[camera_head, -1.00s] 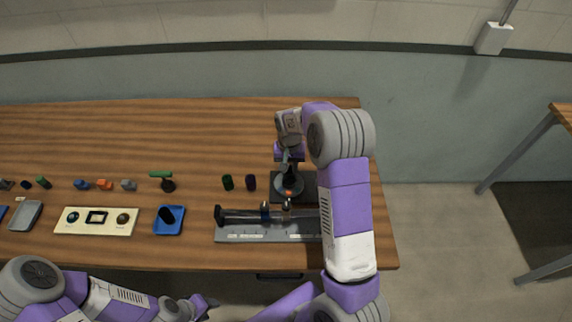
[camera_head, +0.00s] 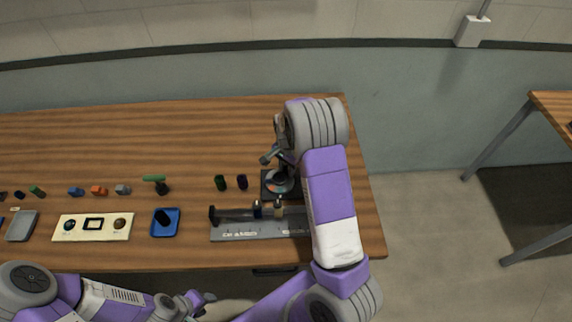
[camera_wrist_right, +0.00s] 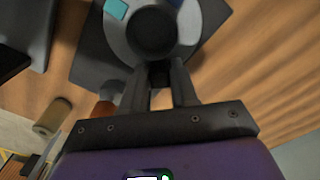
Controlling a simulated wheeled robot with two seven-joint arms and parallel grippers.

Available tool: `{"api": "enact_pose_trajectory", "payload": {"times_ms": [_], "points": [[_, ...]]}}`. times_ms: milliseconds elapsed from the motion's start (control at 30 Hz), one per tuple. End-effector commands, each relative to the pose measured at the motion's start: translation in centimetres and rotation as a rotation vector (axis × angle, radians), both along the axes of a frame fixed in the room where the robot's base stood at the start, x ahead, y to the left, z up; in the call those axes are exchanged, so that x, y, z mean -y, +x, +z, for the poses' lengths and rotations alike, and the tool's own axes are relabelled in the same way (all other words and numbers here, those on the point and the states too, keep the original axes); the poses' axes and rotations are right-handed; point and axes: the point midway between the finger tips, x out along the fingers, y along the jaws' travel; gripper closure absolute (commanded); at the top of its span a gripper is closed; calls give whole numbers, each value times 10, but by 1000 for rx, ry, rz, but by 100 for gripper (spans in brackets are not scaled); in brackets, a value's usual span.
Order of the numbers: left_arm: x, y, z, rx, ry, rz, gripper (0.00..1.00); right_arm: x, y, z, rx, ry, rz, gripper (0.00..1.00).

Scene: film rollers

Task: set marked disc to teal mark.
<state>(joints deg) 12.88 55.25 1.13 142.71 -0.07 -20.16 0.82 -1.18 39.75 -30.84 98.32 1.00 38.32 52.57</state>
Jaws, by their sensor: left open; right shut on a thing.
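The marked disc (camera_head: 280,183) sits on a dark square base (camera_head: 266,193) near the right end of the table. My left gripper (camera_head: 203,298) is open and empty, low in front of the table.
A grey rail fixture (camera_head: 240,231) lies just in front of the base. A blue tray (camera_head: 178,223), a cream panel (camera_head: 64,236) and several small blocks (camera_head: 98,190) are further left. The back of the table is clear.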

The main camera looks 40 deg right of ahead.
Motion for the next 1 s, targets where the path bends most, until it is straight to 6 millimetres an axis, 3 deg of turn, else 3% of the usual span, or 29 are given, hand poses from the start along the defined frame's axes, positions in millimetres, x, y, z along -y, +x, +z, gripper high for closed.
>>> {"api": "enact_pose_trajectory", "payload": {"times_ms": [567, 600, 700, 733, 1000], "points": [[0, 0, 2, 0, 0, 0, 57, 1, -1, 1, 2, 0, -38, 100], [0, 0, 2, 0, 0, 0, 57, 1, -1, 0, 1, -1, -38, 70], [0, 0, 2, 0, 0, 0, 57, 1, -1, 0, 1, -1, -37, 55], [0, 0, 2, 0, 0, 0, 57, 1, -1, 0, 1, -1, -37, 51], [0, 0, 2, 0, 0, 0, 57, 1, -1, 1, 1, 0, -34, 51]]}}
